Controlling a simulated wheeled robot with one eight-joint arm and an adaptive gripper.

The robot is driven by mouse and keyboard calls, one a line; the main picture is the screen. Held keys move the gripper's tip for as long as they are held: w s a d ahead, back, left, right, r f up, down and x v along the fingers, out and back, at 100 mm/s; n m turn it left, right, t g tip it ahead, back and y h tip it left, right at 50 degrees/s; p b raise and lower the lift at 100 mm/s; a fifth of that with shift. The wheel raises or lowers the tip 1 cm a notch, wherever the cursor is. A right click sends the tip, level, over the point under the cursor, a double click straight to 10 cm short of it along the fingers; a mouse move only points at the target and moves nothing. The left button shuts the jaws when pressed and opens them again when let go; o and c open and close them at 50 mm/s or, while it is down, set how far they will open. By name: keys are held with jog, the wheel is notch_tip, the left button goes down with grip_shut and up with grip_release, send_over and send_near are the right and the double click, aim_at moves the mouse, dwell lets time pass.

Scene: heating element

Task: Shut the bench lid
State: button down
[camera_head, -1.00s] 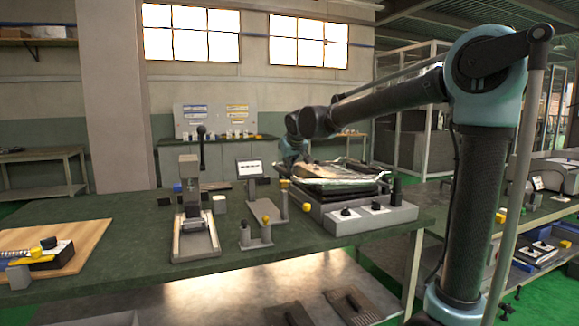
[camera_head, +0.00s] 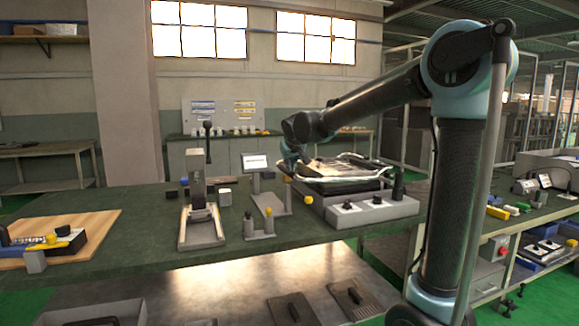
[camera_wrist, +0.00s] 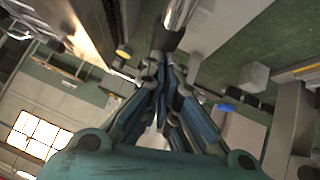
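The bench unit (camera_head: 373,208) is a grey base with knobs on its front, at the right end of the green bench. Its dark lid (camera_head: 345,187) lies low over the base, with a bent silver bar (camera_head: 375,157) around it. I cannot tell whether the lid is fully down. My gripper (camera_head: 291,167) is at the lid's left side, small and partly hidden in the head view. In the wrist view its fingers (camera_wrist: 160,58) are drawn together at a dark end beside a silver bar (camera_wrist: 180,12); whether they hold the bar is unclear.
A wooden board (camera_head: 75,233) with tools lies at the far left. A side bench (camera_head: 510,220) is at the right. The bench's front middle is clear.

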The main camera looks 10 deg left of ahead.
jog(key=w+a+r+v, duration=0.1)
jog(key=w+r+v, duration=0.1)
jog(key=v, duration=1.1)
jog(key=s+d+f+m+g+h, duration=0.1)
jog(key=s+d+f, duration=0.4)
jog(key=d, duration=0.4)
jog(key=s+d+f+m+g+h, duration=0.1)
jog(key=s+d+f+m, duration=0.15)
jog(key=d+f, duration=0.5)
jog(key=s+d+f+g+h, duration=0.1)
jog(key=s+d+f, duration=0.35)
jog(key=d, duration=0.55)
jog(key=s+d+f+m+g, duration=0.1)
jog(key=s+d+f+g, duration=0.1)
jog(key=s+d+f, duration=0.3)
jog(key=s+d+f+m+g, duration=0.1)
jog(key=s+d+f, duration=0.4)
jog(key=s+f, duration=0.9)
jog(key=shift+s+m+g, duration=0.4)
jog(key=shift+m, duration=0.15)
